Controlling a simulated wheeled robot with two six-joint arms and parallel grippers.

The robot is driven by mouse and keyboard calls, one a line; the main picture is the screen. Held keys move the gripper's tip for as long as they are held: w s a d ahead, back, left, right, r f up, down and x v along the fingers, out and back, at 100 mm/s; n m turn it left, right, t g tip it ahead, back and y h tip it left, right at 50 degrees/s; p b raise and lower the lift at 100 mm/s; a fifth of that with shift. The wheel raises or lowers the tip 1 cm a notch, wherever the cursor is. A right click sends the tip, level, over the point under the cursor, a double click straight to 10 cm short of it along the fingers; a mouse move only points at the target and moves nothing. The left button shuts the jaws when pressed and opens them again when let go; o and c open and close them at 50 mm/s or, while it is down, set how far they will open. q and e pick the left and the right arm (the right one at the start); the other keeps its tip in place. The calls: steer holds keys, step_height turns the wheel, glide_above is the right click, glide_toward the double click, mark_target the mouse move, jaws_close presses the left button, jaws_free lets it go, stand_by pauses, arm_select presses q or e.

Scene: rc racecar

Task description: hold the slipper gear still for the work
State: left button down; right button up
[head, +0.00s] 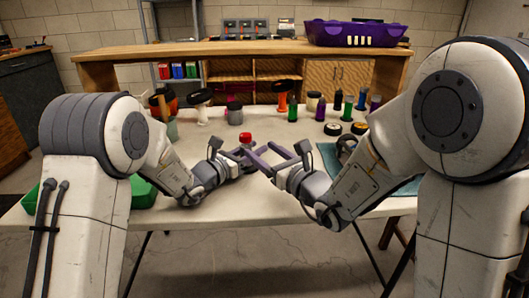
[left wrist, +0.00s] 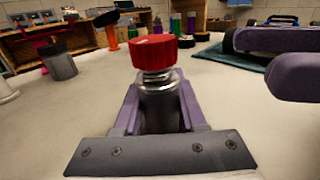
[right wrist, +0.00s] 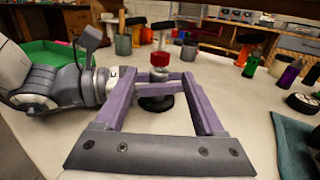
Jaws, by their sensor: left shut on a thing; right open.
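A silver post with a red ribbed cap (left wrist: 155,52) stands upright between the purple fingers of my left gripper (left wrist: 156,100), which is shut on its silver body. I take this to be the slipper gear piece; no toothed gear can be made out. The red cap also shows in the head view (head: 245,137) and in the right wrist view (right wrist: 160,58).
Several bottles and pots line the table's back, including a green bottle (head: 292,108). A green tray (head: 144,193) is at the left. The front middle of the table is clear.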

mark_target(246, 138)
steer(key=shift+w, duration=0.15)
steer(key=w+n+g+y, duration=0.1)
steer(key=n+g+y, duration=0.1)
steer(key=w+n+g+y, duration=0.3)
steer(key=w+g+y, duration=0.1)
steer(key=shift+w+a+r+n, duration=0.15)
steer(key=shift+a+n, duration=0.2)
steer(key=shift+n, duration=0.05)
steer(key=shift+g+y, duration=0.3)
steer(key=x, duration=0.7)
steer(key=shift+w+a, duration=0.1)
steer(key=shift+a, duration=0.05)
steer(key=shift+c, duration=0.3)
